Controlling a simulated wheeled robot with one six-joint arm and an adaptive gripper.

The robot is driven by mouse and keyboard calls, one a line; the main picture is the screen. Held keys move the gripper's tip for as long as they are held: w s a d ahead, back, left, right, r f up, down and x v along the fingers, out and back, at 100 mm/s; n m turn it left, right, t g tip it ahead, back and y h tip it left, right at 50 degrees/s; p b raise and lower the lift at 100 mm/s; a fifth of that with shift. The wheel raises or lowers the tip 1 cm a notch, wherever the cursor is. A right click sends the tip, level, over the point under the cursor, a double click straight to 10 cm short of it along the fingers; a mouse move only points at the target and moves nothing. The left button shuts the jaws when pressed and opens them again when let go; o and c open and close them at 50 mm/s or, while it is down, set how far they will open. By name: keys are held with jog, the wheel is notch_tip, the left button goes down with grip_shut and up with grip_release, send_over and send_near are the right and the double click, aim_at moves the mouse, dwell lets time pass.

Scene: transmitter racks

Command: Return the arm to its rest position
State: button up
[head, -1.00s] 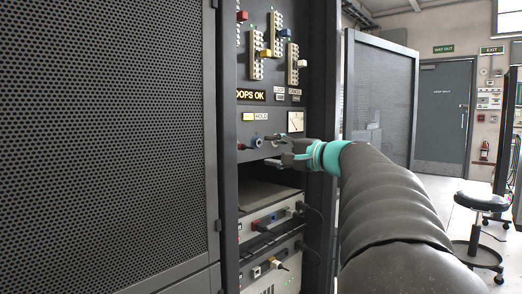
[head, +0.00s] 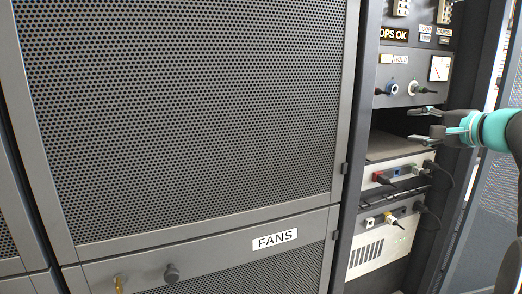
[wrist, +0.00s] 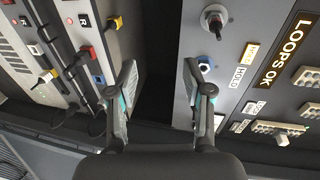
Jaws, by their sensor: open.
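My gripper (head: 414,124) is at the right of the head view, in front of the open rack, with its grey fingers apart and a teal band behind them. It also shows in the wrist view (wrist: 160,78), with a clear gap between the fingertips and nothing held. The fingers are in front of the dark empty slot (head: 388,143), just below the panel with the HOLD label (head: 402,72). My arm runs off the right edge of the head view. I cannot tell whether a fingertip touches the rack.
A perforated cabinet door (head: 190,100) fills the left, above a panel labelled FANS (head: 274,240). White units (head: 380,245) with plugs and cables sit below the slot. In the wrist view, a plugged connector (wrist: 214,20) stands out from the panel near the right finger.

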jog(key=s+a+f+n+g+h, duration=0.1)
jog(key=s+a+f+g, duration=0.25)
jog(key=f, duration=0.35)
jog(key=s+a+f+n+g+h, duration=0.1)
jog(key=s+a+f+n+g, duration=0.2)
jog(key=f, duration=0.4)
jog(key=s+a+f+g+h, duration=0.1)
jog(key=s+a+f, duration=0.2)
jog(key=s+f, duration=0.25)
jog(key=s+a+f+n+g, duration=0.1)
jog(key=s+a+f+n, duration=0.3)
jog(key=s+a, duration=0.3)
jog(key=s+a+f+n+g+h, duration=0.1)
jog(key=s+a+f+n, duration=0.3)
jog(key=s+a+n, duration=0.2)
jog(key=shift+s+a+f+h, duration=0.35)
jog(key=shift+s+a, duration=0.4)
jog(key=shift+s, duration=0.4)
